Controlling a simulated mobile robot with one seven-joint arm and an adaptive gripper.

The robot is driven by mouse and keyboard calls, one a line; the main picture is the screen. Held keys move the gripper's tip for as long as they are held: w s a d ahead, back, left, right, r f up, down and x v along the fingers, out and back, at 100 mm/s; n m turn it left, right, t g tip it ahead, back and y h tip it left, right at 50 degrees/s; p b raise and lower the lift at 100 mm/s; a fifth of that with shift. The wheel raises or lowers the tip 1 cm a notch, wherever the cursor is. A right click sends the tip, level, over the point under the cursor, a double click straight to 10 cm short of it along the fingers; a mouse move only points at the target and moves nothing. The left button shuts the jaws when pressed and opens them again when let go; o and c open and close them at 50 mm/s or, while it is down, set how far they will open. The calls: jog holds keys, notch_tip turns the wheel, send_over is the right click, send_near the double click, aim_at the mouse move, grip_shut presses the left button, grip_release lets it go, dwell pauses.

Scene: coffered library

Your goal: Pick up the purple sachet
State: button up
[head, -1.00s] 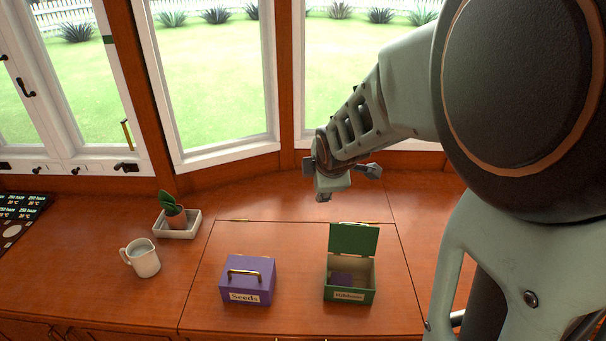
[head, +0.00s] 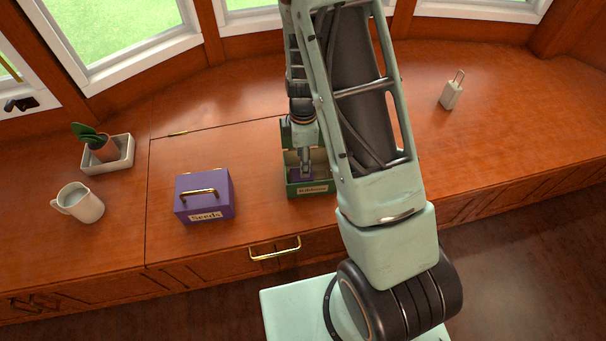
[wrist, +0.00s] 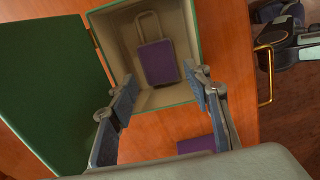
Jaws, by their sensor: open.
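The purple sachet (wrist: 158,62) lies inside the open green box, with a pale loop at its far end in the wrist view. A small part of the sachet (head: 297,175) shows in the head view, with my gripper partly covering it. The green box (head: 319,190) stands on the wooden counter, and its lid is swung back, at the left of the wrist view. My gripper (wrist: 162,82) is open and empty, with its fingers pointing down at the box opening. The sachet shows between the two fingertips in the wrist view. The gap to it is hard to judge.
A purple box labelled Seeds (head: 206,200) stands shut left of the green box. A white mug (head: 82,204) and a potted plant in a tray (head: 122,155) are farther left. A pale tag-like object with a loop (head: 451,95) stands right on mostly clear counter.

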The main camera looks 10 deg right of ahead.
notch_tip(320, 180, down, 7)
jog(key=shift+w+f+b, duration=0.15)
jog(key=shift+f+b, duration=0.05)
jog(key=shift+b, duration=0.45)
jog(key=shift+c, duration=0.4)
jog(key=c, duration=0.7)
